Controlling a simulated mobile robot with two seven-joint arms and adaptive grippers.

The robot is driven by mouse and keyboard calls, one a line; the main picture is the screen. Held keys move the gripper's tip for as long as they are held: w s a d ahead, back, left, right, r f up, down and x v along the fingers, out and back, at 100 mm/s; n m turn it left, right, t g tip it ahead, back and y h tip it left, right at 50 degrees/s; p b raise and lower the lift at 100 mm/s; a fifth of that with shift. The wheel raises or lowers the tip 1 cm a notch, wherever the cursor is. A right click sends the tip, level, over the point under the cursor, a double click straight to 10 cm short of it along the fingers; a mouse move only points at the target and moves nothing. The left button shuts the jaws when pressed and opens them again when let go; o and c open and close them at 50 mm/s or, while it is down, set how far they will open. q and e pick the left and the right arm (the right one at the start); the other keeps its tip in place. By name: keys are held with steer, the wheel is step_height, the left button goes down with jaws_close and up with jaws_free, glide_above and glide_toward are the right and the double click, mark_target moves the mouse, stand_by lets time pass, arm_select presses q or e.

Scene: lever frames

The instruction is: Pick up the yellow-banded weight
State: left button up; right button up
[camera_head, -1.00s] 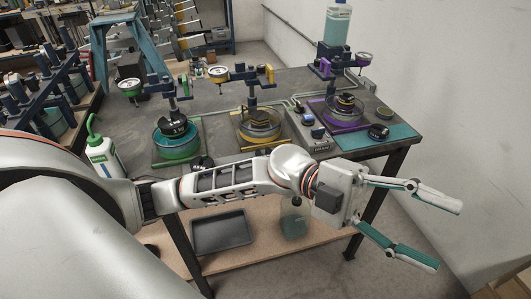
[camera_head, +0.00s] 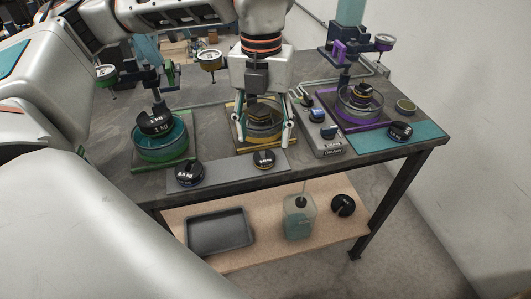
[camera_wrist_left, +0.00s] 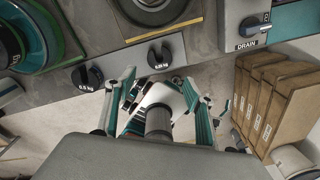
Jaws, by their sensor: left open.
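A small dark weight with a yellowish band (camera_head: 264,159) lies on the grey strip at the table's front edge. In the left wrist view it shows (camera_wrist_left: 158,55) just beyond my fingertips, its label too small to read surely. My left gripper (camera_head: 265,141) points down over the table with its fingers spread, open and empty. The weight is between and just beyond the fingertips in the picture, apart from them. The left wrist view also shows the open fingers (camera_wrist_left: 157,79). Other yellow-banded discs (camera_head: 262,112) sit stacked in the yellow-framed pot, seen between the fingers. My right gripper is out of view.
A 0.5 kg weight (camera_head: 189,172) lies left on the same strip. A green pot (camera_head: 161,150) stands behind it. A drain control box (camera_head: 322,132) and purple-framed pot (camera_head: 359,107) stand right. Another weight (camera_head: 400,130) lies on the teal mat. A tray (camera_head: 220,233) rests on the lower shelf.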

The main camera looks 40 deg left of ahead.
arm_select(q)
steer(key=shift+w+a+f, duration=0.15)
steer(key=shift+a+f, duration=0.1)
steer(key=shift+a, duration=0.35)
steer(key=f, duration=0.6)
steer(key=shift+w+d+f+b, duration=0.25)
steer(key=shift+w+f+b, duration=0.1)
steer(key=shift+f+b, duration=0.05)
steer(key=c, duration=1.2)
